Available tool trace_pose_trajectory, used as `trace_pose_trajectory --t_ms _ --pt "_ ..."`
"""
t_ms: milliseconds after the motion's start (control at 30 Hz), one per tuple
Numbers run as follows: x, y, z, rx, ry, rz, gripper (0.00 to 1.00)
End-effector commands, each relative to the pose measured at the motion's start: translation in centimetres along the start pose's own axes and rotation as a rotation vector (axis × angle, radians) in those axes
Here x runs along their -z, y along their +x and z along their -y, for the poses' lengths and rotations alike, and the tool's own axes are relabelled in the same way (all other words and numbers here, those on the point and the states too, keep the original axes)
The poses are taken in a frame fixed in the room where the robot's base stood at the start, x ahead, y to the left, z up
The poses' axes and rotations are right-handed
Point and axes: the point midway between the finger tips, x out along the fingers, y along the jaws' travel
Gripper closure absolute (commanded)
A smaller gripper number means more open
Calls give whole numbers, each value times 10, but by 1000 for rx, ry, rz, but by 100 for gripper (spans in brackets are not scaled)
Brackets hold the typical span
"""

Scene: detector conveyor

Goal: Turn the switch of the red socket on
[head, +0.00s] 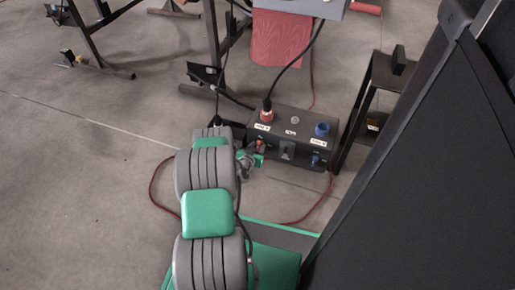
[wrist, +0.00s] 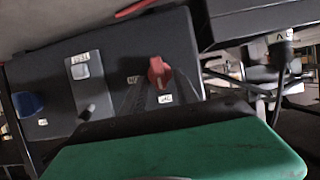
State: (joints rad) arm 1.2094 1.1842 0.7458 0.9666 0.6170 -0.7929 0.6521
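The dark socket box (head: 290,138) stands on the floor in the head view. On its top are a red socket (head: 267,115) with a black cable plugged in and a blue socket (head: 322,129). The red switch (head: 260,143) is on the front face below the red socket. The wrist view shows this red switch (wrist: 159,73) close up and upside down, its handle nearly vertical, with one end towards the lower label. My gripper (head: 257,157) is just in front of the red switch. Its fingers are too dark and small to read; I see no clear grip on the switch.
A dark metal stand (head: 365,110) and a large black panel (head: 425,170) are on the right. A red cable (head: 153,185) lies on the floor. Open floor (head: 75,190) is on the left.

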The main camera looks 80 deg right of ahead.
Motion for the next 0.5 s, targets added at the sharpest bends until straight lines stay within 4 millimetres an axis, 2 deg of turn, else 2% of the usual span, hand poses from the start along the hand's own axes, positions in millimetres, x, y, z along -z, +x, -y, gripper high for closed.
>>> trace_pose_trajectory --t_ms 67,500 --pt "0 0 0 0 0 0 64" --pt "0 0 0 0 1 0 100"
